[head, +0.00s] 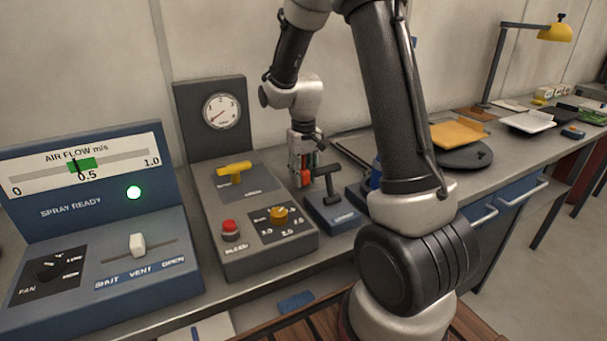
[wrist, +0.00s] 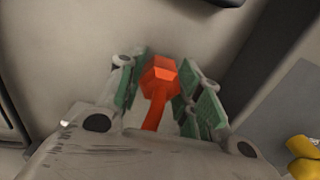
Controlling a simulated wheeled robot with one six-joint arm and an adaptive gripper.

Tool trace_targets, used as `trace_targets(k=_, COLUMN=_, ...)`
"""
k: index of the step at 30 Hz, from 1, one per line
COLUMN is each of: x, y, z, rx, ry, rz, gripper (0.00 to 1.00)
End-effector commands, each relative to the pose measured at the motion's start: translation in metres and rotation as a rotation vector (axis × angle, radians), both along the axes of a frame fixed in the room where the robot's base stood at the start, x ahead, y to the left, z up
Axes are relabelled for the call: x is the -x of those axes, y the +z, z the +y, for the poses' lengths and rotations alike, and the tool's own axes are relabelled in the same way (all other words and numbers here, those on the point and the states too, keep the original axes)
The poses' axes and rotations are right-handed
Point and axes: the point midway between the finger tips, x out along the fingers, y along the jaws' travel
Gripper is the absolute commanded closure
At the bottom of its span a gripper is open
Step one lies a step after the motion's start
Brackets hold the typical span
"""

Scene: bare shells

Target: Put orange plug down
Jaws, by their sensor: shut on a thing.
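The orange plug (wrist: 160,78) is held between the green-padded fingers of my gripper (wrist: 158,92) in the wrist view. Its faceted head points away from the wrist and a narrower stem runs back toward it. In the head view my gripper (head: 302,170) points down just behind the gauge panel box and the lever box, and a small part of the orange plug (head: 305,178) shows at its fingers. The gripper is shut on the plug. The plug's lower end and its height over the bench cannot be made out.
A box with a yellow handle (head: 234,171), red button and gauge stands left of the gripper. A black-levered blue box (head: 331,206) is close on the right. The air flow console (head: 90,230) is at far left. Orange sheets (head: 457,133) and a lamp (head: 553,31) are farther right.

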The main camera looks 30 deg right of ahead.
Motion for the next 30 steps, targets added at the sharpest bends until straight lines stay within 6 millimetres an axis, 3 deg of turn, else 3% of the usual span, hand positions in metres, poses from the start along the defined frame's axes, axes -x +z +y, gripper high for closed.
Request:
trace_targets(k=19, x=0.000, y=-0.011, z=0.000, rx=0.000, ry=0.000, rz=0.000, gripper=1.00)
trace_targets(k=20, x=0.000, y=-0.011, z=0.000, rx=0.000, ry=0.000, rz=0.000, gripper=0.63)
trace_targets(k=23, x=0.000, y=-0.011, z=0.000, rx=0.000, ry=0.000, rz=0.000, gripper=0.45)
trace_targets(k=30, x=0.000, y=-0.011, z=0.000, rx=0.000, ry=0.000, rz=0.000, gripper=0.43)
